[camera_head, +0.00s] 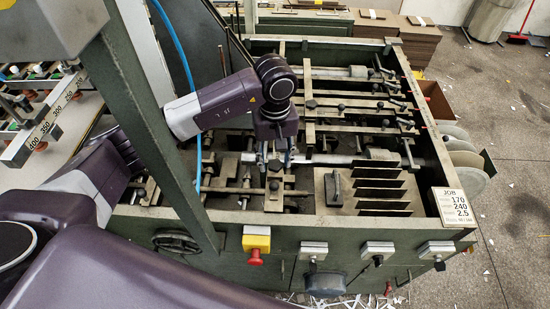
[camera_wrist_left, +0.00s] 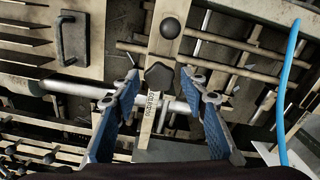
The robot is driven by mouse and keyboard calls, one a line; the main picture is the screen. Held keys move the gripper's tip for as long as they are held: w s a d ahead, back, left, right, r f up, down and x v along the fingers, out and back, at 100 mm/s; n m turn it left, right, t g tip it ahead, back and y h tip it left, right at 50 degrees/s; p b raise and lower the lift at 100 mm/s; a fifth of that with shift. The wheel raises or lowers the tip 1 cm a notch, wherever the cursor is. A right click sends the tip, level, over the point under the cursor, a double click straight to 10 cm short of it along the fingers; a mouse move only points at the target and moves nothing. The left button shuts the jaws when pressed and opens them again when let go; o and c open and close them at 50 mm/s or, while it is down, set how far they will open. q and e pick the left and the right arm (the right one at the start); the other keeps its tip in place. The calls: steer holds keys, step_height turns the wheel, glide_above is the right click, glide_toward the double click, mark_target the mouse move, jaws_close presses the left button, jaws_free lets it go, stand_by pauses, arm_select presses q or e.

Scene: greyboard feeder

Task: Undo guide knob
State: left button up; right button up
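A dark, lobed knob (camera_wrist_left: 159,76) sits on a pale guide bar (camera_wrist_left: 147,118) with a printed scale. A smaller round black knob (camera_wrist_left: 170,28) is farther along the same bar; it also shows in the head view (camera_head: 274,185). My left gripper (camera_head: 274,161) points down over the bar inside the machine. In the left wrist view its two blue-padded fingers (camera_wrist_left: 160,84) are apart, one on each side of the lobed knob, with visible gaps. Nothing is held. Whether the fingertips are level with the knob is unclear. My right gripper is not in view.
The green machine frame (camera_head: 340,222) surrounds rods and bars. A block with upright plates (camera_head: 382,190) and a black handle (camera_head: 333,188) stands right of the gripper. A blue hose (camera_wrist_left: 285,90) hangs close by. A red button (camera_head: 255,257) is on the front.

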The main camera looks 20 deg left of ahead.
arm_select(q)
steer(key=c, duration=0.9)
steer(key=shift+f+n+b, duration=0.1)
steer(key=shift+n+b, duration=0.3)
steer(key=shift+b, duration=0.3)
steer(key=n+b, duration=0.9)
steer(key=b, duration=0.2)
steer(key=shift+f, duration=0.1)
steer(key=n+b, duration=0.3)
steer(key=shift+n, duration=0.4)
steer(key=n+b, duration=0.2)
steer(key=n, duration=0.1)
steer(key=shift+n+b, duration=0.3)
steer(key=n+b, duration=0.2)
steer(key=n, duration=0.1)
steer(key=shift+r+n, duration=0.2)
steer(key=shift+n, duration=0.1)
steer(key=n+b, duration=0.1)
steer(key=n, duration=0.3)
steer(key=shift+n+b, duration=0.3)
steer(key=shift+b, duration=0.05)
steer(key=shift+w+r+n+b, duration=0.15)
steer(key=shift+n+b, duration=0.35)
steer(key=shift+n, duration=1.3)
